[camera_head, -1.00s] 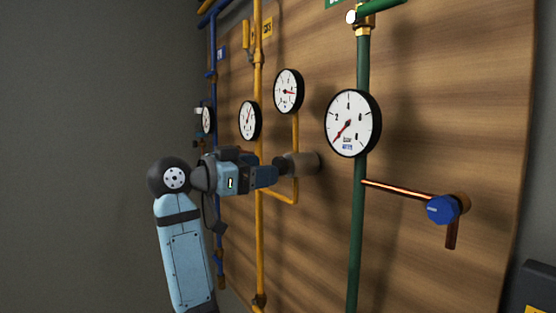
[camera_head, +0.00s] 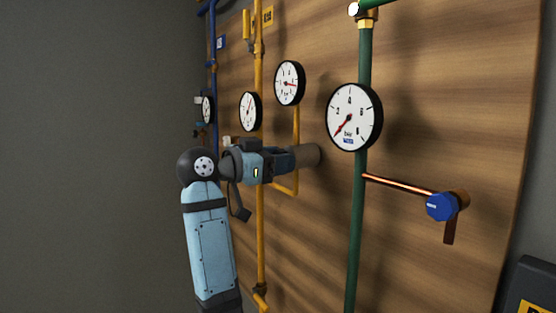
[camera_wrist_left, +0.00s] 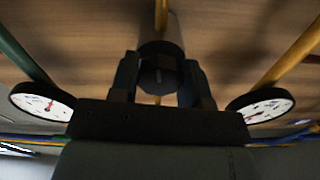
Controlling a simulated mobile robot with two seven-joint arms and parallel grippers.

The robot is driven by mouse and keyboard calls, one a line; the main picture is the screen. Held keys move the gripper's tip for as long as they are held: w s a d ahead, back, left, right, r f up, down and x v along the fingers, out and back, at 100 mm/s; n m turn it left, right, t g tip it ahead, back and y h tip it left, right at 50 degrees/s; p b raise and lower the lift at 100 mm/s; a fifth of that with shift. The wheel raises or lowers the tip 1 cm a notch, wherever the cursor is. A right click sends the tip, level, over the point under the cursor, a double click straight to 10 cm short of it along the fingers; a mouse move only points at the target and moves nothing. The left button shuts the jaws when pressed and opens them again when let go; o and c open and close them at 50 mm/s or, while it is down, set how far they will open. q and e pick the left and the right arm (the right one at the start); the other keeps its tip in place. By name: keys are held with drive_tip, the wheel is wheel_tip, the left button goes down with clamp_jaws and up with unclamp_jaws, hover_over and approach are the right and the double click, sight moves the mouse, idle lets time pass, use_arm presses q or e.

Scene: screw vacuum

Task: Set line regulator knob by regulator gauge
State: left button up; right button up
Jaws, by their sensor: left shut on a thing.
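The line regulator (camera_head: 306,155) is a grey-brown cylinder on the yellow line, and its body also shows in the left wrist view (camera_wrist_left: 174,32). My left gripper (camera_head: 290,159) is shut on its dark knob (camera_wrist_left: 158,77), with one finger on each side. In the head view the gripper hides the knob. The round white regulator gauge (camera_head: 290,83) stands above on the yellow pipe, its red needle pointing right. Another white gauge (camera_head: 250,111) on the yellow line is to its left, its needle pointing up. My right gripper is out of view.
A larger gauge (camera_head: 354,117) sits on the green pipe (camera_head: 357,205), its needle pointing down-left. A blue valve knob (camera_head: 441,206) ends a copper branch at right. A wooden panel (camera_head: 440,110) backs the pipes. A blue pipe (camera_head: 213,60) runs at far left.

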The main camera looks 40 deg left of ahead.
use_arm(q)
drive_tip(key=shift+n, duration=1.5)
drive_tip(key=o, duration=0.9)
drive_tip(key=shift+o, duration=0.2)
drive_tip(key=b+v, duration=0.4)
drive_tip(key=v, duration=1)
